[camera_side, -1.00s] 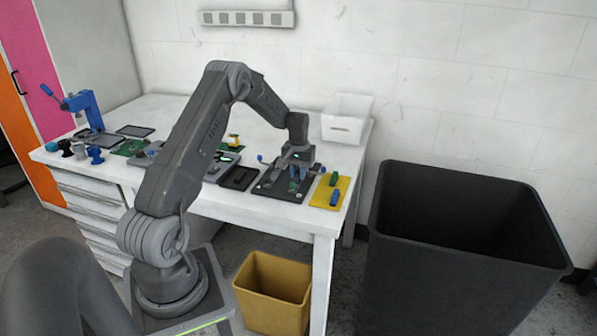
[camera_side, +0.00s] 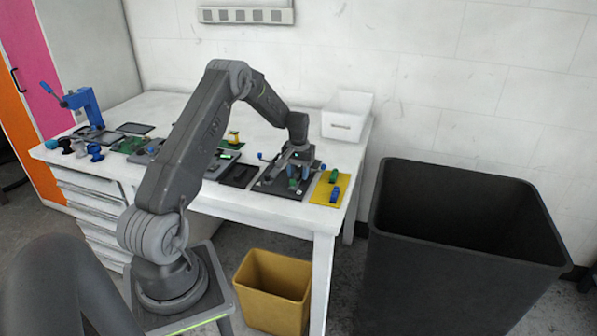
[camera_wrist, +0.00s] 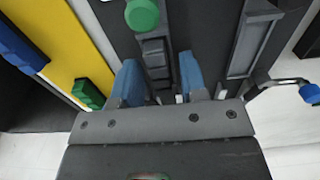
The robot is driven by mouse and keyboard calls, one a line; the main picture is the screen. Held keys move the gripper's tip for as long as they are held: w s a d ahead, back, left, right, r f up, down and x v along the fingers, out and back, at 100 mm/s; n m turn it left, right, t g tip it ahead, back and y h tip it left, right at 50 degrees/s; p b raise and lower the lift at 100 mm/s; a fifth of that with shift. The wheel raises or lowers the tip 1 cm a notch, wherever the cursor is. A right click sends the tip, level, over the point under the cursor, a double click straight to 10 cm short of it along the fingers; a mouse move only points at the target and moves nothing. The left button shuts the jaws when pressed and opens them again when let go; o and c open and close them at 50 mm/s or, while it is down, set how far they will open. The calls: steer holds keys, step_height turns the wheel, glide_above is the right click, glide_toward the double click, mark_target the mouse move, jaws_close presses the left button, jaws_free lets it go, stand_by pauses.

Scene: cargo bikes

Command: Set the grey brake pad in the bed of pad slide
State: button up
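My gripper (camera_side: 299,171) is low over a dark fixture plate (camera_side: 270,186) near the right end of the bench. In the wrist view its two blue fingers (camera_wrist: 158,72) stand apart. A dark grey stepped block (camera_wrist: 155,57) lies between them, with a gap visible on each side. I cannot tell whether this block is the grey brake pad or part of the pad slide. A green round knob (camera_wrist: 142,14) is just beyond it. A grey channel-like frame (camera_wrist: 254,40) lies to the right on the dark plate. My gripper hides much of the fixture in the side view.
A yellow mat (camera_side: 321,200) beside the plate holds a green piece (camera_wrist: 88,94) and a blue piece (camera_wrist: 20,46). A bent rod with a blue knob (camera_wrist: 310,93) sticks out at the right. A white bin (camera_side: 346,117) stands behind. Other fixtures fill the bench to the left.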

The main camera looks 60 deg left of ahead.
steer(key=shift+o, duration=0.7)
step_height(320, 180, up, 13)
steer(key=d+r+m+t, duration=0.1)
steer(key=d+r+m, duration=0.1)
steer(key=d+r, duration=0.65)
steer(key=s+d+r+m+t+y, duration=0.1)
steer(key=s+d+r, duration=0.15)
steer(key=d, duration=0.35)
steer(key=s+d+r+m, duration=0.1)
steer(key=s+d+r, duration=0.15)
steer(key=d, duration=0.45)
steer(key=s+d+m+t+h, duration=0.1)
steer(key=s+d+m+t, duration=0.2)
steer(key=s+d, duration=1.1)
steer(key=s+m, duration=0.2)
steer(key=s, duration=0.1)
steer(key=shift+d+f+t, duration=0.15)
steer(key=shift+d+t, duration=0.15)
steer(key=shift+d, duration=0.05)
